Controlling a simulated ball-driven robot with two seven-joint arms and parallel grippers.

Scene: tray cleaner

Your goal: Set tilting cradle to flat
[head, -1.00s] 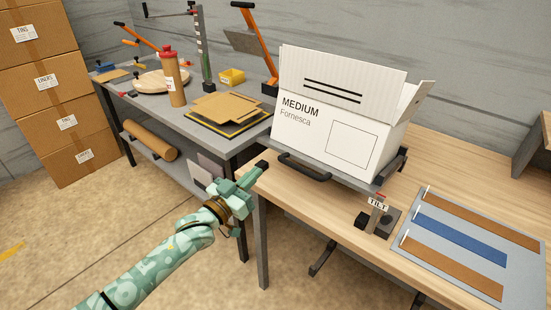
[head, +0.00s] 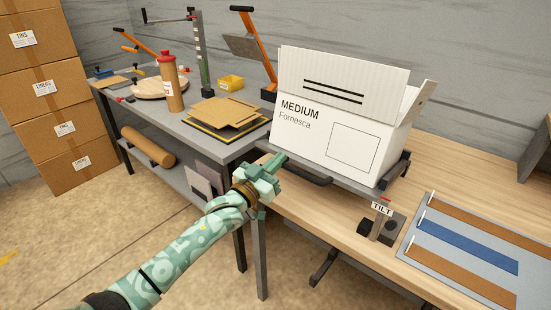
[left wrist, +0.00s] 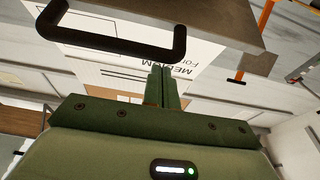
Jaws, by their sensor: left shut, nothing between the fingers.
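The tilting cradle is a dark grey plate (head: 357,184) on the wooden bench, with a black bar handle (head: 309,177) on its front edge. A white open box (head: 325,133) marked MEDIUM stands on it. I cannot tell the cradle's exact angle. A small post with a TILT sign (head: 382,208) stands in front of it, with a dark block at its base. My left gripper (head: 279,161) is shut and empty, just left of the handle in the head view. In the left wrist view its fingers (left wrist: 162,86) point up near the handle (left wrist: 125,50). My right gripper is out of view.
A blue-grey board (head: 430,252) with brown and blue strips lies right of the sign. A grey table (head: 221,146) at the left holds cardboard sheets (head: 222,112), a red-capped bottle (head: 172,85) and a yellow bin (head: 230,83). Brown boxes (head: 45,90) are stacked far left.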

